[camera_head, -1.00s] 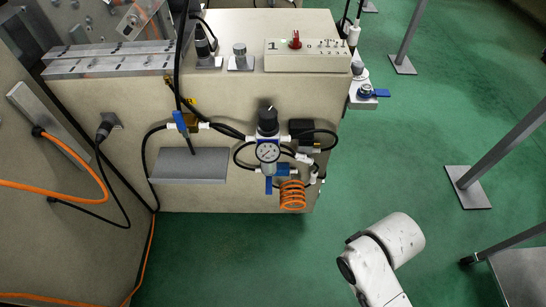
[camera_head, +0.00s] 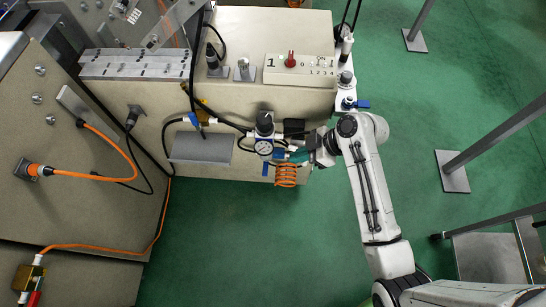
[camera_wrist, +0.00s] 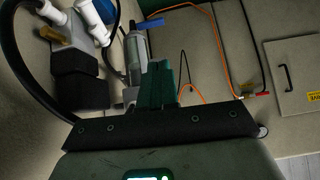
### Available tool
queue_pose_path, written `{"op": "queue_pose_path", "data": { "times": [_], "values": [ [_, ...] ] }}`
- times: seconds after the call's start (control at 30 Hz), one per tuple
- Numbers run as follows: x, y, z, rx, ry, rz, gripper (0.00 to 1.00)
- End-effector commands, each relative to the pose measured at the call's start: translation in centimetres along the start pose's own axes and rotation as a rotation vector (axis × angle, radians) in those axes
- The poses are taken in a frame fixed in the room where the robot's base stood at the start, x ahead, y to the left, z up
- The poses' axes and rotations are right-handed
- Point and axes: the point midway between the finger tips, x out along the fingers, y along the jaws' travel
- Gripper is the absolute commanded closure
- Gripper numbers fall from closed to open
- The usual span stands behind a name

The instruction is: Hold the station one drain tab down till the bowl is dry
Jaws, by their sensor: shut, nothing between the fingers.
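The station one panel, marked "1" (camera_head: 298,70), sits on the beige cabinet. Below it is the air regulator with a round gauge (camera_head: 263,147). A narrow blue tab (camera_head: 265,169) hangs under the gauge; I cannot tell surely whether it is the drain tab. My gripper (camera_head: 298,156) is shut, its teal fingertips just right of the regulator. In the wrist view, the shut fingers (camera_wrist: 160,68) are beside a clear cylindrical bowl (camera_wrist: 133,50), with a blue piece (camera_wrist: 151,23) at its far end. Whether they touch is unclear. Any liquid inside is too small to tell.
Black hoses and a grey shelf (camera_head: 201,148) lie left of the regulator. In the wrist view, white fittings and a black block (camera_wrist: 83,91) are left of the fingers. The green floor below is clear.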

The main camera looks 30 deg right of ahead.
Motion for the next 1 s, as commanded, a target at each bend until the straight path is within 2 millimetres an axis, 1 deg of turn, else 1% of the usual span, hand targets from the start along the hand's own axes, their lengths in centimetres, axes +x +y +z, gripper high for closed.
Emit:
{"op": "queue_pose_path", "data": {
  "times": [0.03, 0.13, 0.47, 0.57, 0.67, 0.77, 1.0],
  "values": [
    [-0.4, 0.3, -0.6, -0.014, 0.013, 0.001, 1.0],
    [-0.5, 0.6, -0.9, -0.033, 0.028, 0.002, 1.0],
    [-0.4, 0.6, -0.8, -0.036, 0.03, 0.003, 1.0],
    [0.0, 0.6, -0.8, -0.036, 0.03, 0.002, 1.0],
    [1.0, 0.6, -0.8, -0.036, 0.029, 0.002, 1.0],
    [2.6, 0.6, -0.8, -0.036, 0.028, 0.0, 1.0],
    [7.4, 0.6, -0.9, -0.036, 0.028, 0.0, 1.0]
  ]
}}
